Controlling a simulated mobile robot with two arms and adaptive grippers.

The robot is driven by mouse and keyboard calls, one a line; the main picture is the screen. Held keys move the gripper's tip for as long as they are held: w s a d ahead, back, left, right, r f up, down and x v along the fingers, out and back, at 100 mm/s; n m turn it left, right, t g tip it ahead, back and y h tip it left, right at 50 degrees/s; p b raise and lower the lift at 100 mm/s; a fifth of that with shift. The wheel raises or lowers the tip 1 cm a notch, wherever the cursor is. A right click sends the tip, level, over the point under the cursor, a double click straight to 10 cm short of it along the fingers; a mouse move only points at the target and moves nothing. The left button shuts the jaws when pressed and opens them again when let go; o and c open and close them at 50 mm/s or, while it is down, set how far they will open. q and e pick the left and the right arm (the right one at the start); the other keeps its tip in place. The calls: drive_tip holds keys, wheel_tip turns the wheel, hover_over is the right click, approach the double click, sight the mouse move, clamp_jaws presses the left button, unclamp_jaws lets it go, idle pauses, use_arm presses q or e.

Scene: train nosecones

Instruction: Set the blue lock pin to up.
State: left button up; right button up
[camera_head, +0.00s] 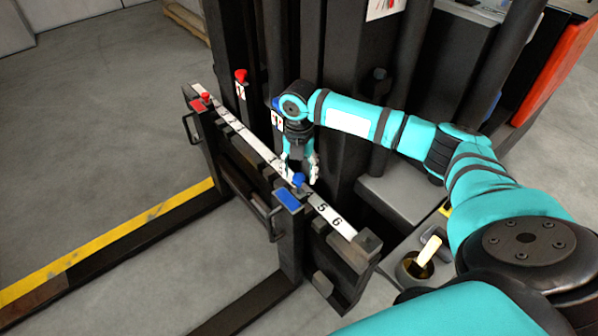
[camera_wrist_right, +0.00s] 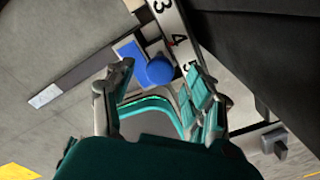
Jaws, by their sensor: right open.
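The blue lock pin (camera_head: 299,180) has a round blue knob and sits on the numbered bar (camera_head: 336,219), near the 4 and 5 marks. In the right wrist view the blue knob (camera_wrist_right: 160,70) shows beside a flat blue plate (camera_wrist_right: 130,47). My right gripper (camera_head: 300,168) points down just above and behind the knob. It is open, with its fingers apart on either side of the knob in the wrist view (camera_wrist_right: 161,82); I cannot tell whether they touch it. The pin's shaft is hidden, so its height is unclear. My left gripper is not in view.
A red pin (camera_head: 205,97) sits at the bar's far left end. A red knob (camera_head: 241,76) and a partly hidden blue knob (camera_head: 276,103) are on the dark mast behind. The dark fork carriage and mast are close around my gripper. Open floor (camera_head: 100,100) lies left.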

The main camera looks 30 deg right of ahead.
wheel_tip(320, 180, up, 11)
idle(0.3)
idle(0.5)
